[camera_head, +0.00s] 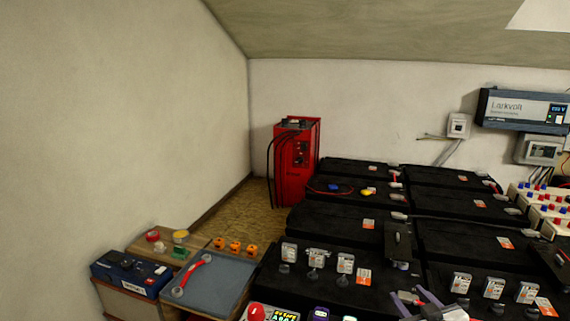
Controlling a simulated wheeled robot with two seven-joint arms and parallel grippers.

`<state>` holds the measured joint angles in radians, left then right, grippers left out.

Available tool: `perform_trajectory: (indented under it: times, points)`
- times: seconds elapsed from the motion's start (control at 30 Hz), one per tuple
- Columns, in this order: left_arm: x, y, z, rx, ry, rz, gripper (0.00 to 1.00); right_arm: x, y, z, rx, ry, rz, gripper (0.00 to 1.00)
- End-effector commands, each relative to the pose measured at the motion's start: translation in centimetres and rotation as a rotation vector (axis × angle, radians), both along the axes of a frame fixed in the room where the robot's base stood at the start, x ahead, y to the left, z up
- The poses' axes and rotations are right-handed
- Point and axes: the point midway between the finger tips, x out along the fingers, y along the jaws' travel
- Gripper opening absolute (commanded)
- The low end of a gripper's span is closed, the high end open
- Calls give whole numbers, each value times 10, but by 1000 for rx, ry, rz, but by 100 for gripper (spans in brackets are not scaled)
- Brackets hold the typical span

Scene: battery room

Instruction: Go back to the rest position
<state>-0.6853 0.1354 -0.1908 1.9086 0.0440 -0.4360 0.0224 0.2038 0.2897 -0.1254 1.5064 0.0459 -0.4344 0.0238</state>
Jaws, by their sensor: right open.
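My right gripper (416,297) shows at the bottom edge, right of the middle. Its two fingers are apart, with nothing seen between them. It is in front of the near row of black batteries (325,271); I cannot tell how far above them it is. The rest of the right arm is mostly cut off by the lower edge. My left gripper is not in view.
Small clear-cased parts (346,263) stand on the near batteries. A red charger cabinet (292,165) stands behind. The floor (235,211) before it is clear.

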Motion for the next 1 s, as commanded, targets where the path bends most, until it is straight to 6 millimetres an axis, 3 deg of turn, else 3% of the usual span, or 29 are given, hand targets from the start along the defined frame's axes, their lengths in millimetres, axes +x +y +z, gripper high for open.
perform_trajectory:
  times: [0.03,0.1,0.17,0.3,0.5,0.6,0.73,1.0]
  points:
    - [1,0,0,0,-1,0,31,-25,13,-30,13,47,17,44]
    - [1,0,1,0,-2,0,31,-61,32,-65,35,104,37,44]
    - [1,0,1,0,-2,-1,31,-95,47,-93,55,157,53,44]
    - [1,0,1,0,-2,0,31,-182,81,-146,113,278,82,44]
    - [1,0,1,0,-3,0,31,-296,120,-185,196,429,96,44]
    - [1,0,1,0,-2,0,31,-333,130,-192,223,476,95,44]
    - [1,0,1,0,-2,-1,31,-356,137,-194,241,506,92,44]
    - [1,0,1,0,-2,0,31,-358,137,-195,243,510,93,44]
